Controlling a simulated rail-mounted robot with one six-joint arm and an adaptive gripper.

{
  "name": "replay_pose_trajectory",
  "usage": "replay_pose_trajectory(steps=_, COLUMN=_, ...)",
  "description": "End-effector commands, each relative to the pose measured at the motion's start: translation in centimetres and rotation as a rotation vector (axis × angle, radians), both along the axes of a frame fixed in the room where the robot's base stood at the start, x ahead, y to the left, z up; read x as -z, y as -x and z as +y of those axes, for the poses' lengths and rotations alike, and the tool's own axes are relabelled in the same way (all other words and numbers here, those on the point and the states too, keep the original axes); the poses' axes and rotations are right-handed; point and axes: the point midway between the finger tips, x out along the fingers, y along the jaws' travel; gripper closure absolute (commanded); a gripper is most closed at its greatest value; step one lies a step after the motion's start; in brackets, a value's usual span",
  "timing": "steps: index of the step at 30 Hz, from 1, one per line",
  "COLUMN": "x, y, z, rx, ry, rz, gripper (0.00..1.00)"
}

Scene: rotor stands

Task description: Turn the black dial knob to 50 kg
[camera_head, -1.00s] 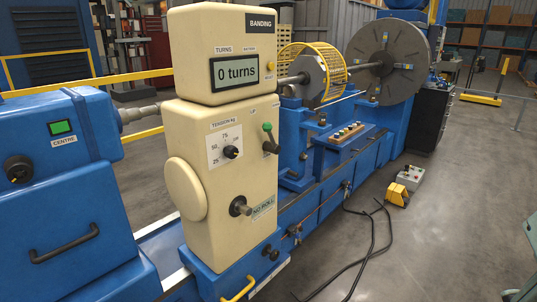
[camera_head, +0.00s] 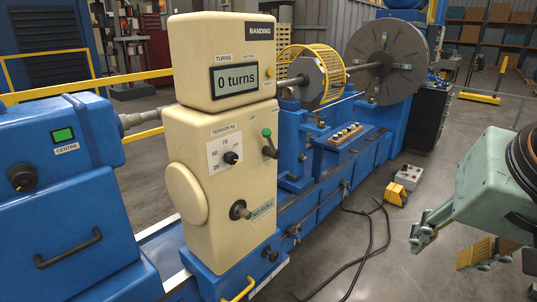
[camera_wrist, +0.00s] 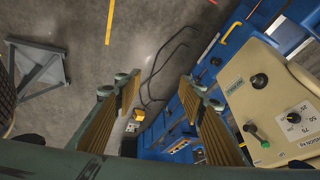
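The black dial knob (camera_head: 231,158) sits on a white scale plate (camera_head: 215,160) marked TENSION kg, on the front of the cream banding unit (camera_head: 190,135). The numbers 25, 50 and 75 run around it; which one the pointer faces is too small to tell. In the wrist view the knob (camera_wrist: 293,118) is at the right edge. My gripper (camera_head: 455,243) is at the right of the head view, well apart from the unit. In the wrist view my gripper (camera_wrist: 158,85) is open and empty, its ribbed fingers wide apart over floor.
A green-tipped lever (camera_head: 268,143) and a lower black knob (camera_head: 239,210) stick out near the dial. The display (camera_head: 234,79) reads 0 turns. Cables (camera_head: 370,235), a yellow pedal (camera_head: 397,193) and a grey control box (camera_head: 410,176) lie on the floor. Floor before the unit is otherwise open.

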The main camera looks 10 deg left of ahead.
Motion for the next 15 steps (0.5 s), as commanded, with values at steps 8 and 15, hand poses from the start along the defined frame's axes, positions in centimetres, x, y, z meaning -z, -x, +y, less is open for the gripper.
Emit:
replay_pose_trajectory(steps=8, x=-0.7, y=-5.7, z=1.4, rx=0.103, ry=-0.076, rz=-0.066, gripper=0.63)
replay_pose_trajectory(steps=15, x=-1.0, y=-10.3, z=3.1, rx=0.184, ry=-0.158, rz=-0.121, gripper=0.63)
